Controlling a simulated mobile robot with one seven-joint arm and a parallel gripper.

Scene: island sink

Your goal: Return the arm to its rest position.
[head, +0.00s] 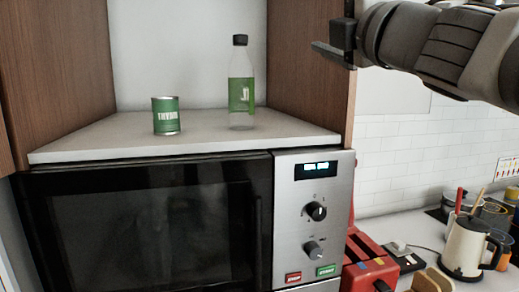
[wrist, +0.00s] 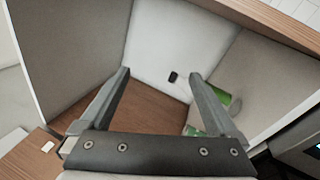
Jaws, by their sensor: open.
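My gripper (head: 333,48) is at the upper right of the head view, in front of the right wooden side of the cabinet niche. In the wrist view my gripper (wrist: 158,76) has its two fingers wide apart with nothing held between them. A clear bottle (head: 241,97) with a black cap and green label stands upright on the white shelf, apart from my gripper. A green can (head: 166,116) stands upright to its left. In the wrist view the bottle's green label (wrist: 222,97) shows beside the right finger, which partly hides the green objects.
The white shelf (head: 95,145) sits above a microwave (head: 140,225) with a control panel. Wooden cabinet walls (head: 310,50) flank the niche. A red toaster (head: 368,265), a kettle (head: 465,247) and containers stand on the counter at right. White tiled wall lies behind them.

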